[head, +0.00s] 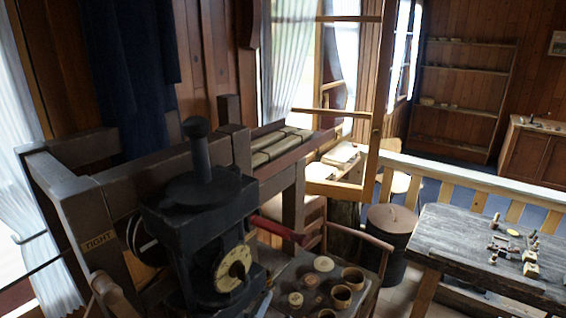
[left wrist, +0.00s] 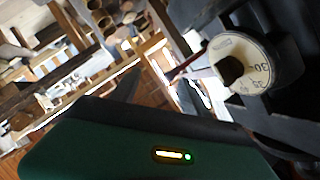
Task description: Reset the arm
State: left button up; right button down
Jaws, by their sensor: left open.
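In the left wrist view my left gripper (left wrist: 160,88) shows as a dark green body with a lit white and green lamp. Its two dark fingers stand apart with nothing seen between them. A pale round dial (left wrist: 240,62) with numbers and a dark knob is close by, at the right of that view. In the head view a black machine (head: 200,215) carries a cream dial (head: 233,268) on its front and a red handle (head: 277,229) at its right. I cannot make out either gripper in the head view.
A wooden frame (head: 115,183) marked "TIGHT" surrounds the machine. Several small wooden cups and spools (head: 341,296) stand on a bench at its right. A grey table (head: 450,240) with small pieces stands further right, near a dark bin (head: 391,222).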

pick_arm(q)
jog(key=s+a+f+n+g+y, duration=0.3)
jog(key=s+a+f+n+g, duration=1)
jog(key=a+f, duration=0.45)
notch_tip(320, 180, down, 9)
jog(key=s+a+t+b, duration=0.1)
jog(key=s+b, duration=0.1)
jog(key=b, duration=0.8)
jog(key=shift+s+f+m, duration=0.2)
jog(key=shift+m, duration=0.2)
pick_arm(e)
jog(key=s+x, duration=0.2)
jog(key=x, duration=0.7)
jog(key=shift+s+a+f, duration=0.25)
jog(key=shift+f, duration=0.2)
